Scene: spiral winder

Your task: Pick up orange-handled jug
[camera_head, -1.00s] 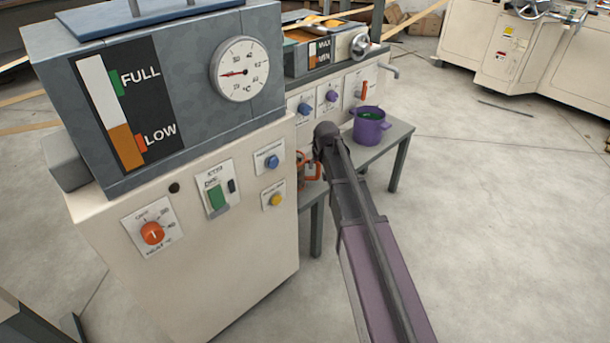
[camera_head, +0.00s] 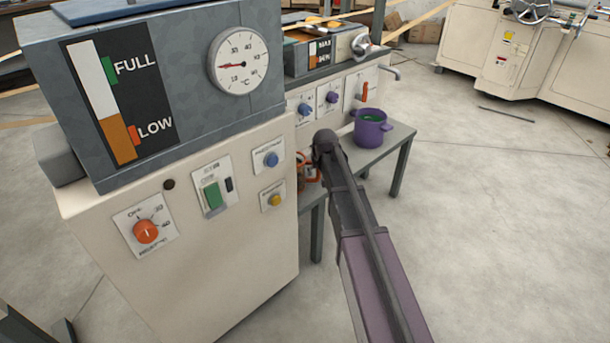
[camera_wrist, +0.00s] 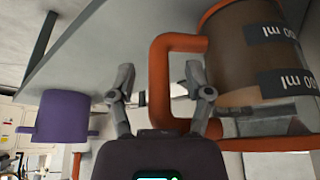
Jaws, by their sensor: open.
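The orange-handled jug (camera_wrist: 255,65) has a brownish see-through body with dark ml labels. In the wrist view it appears upside down, with its orange handle (camera_wrist: 160,80) turned toward my gripper. My gripper (camera_wrist: 160,88) is open, its two fingers on either side of the handle's upright bar. I cannot tell whether a finger touches it. In the head view, my arm's end hides most of the jug, and a bit of orange (camera_head: 312,172) shows beside it on the small grey table (camera_head: 375,162).
A purple pot (camera_head: 371,132) with two handles stands on the same table, right of the jug; it also shows in the wrist view (camera_wrist: 62,117). The large cream machine (camera_head: 215,270) is close on the left. Open floor (camera_head: 500,220) lies to the right.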

